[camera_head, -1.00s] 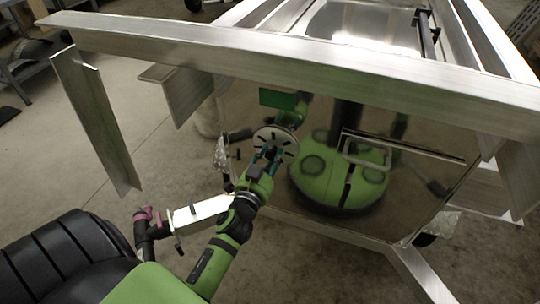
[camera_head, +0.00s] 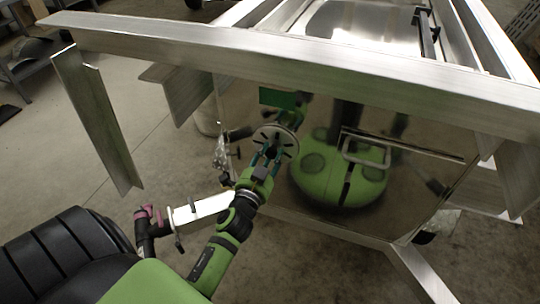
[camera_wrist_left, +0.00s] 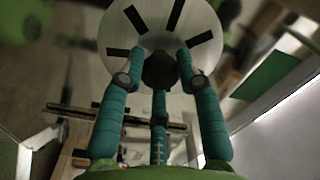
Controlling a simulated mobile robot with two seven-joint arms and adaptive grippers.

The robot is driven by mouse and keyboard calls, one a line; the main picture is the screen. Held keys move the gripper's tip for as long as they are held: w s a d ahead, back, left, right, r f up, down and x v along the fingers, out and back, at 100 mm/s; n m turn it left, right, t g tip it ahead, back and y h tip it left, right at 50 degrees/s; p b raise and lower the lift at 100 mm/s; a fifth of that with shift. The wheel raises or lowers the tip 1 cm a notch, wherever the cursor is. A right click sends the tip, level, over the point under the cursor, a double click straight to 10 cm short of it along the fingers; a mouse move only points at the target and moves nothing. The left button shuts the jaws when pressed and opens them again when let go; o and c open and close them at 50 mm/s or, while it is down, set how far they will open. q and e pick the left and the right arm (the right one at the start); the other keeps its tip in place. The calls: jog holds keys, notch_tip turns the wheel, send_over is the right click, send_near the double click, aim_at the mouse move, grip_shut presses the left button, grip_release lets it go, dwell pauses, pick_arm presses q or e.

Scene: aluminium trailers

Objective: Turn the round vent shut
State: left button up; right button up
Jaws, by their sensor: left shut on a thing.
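The round vent (camera_head: 284,136) is a pale metal disc with dark radial slots, set on the trailer's shiny front panel. In the left wrist view the vent (camera_wrist_left: 200,30) fills the top middle, with a dark knob (camera_wrist_left: 159,70) at its centre. My left gripper (camera_head: 269,153) has teal fingers and reaches up to the vent from below. In the left wrist view its fingers (camera_wrist_left: 160,62) are closed around the knob, one on each side and one below. The fingers cover part of the disc. My right gripper is not in view.
A thick aluminium beam (camera_head: 300,70) crosses above the vent. A green plate (camera_head: 283,98) sits just above it, and a metal handle (camera_head: 366,154) is on the panel to its right. A metal bar (camera_head: 203,208) lies left of my forearm. The panel mirrors my green base.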

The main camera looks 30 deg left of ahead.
pick_arm(q)
jog(key=o, duration=1.2)
jog(key=shift+s+a+f, duration=0.1)
jog(key=shift+f, duration=0.25)
jog(key=shift+c, duration=0.2)
jog(key=shift+r, duration=0.1)
jog(key=v, duration=0.7)
jog(key=shift+s, duration=0.2)
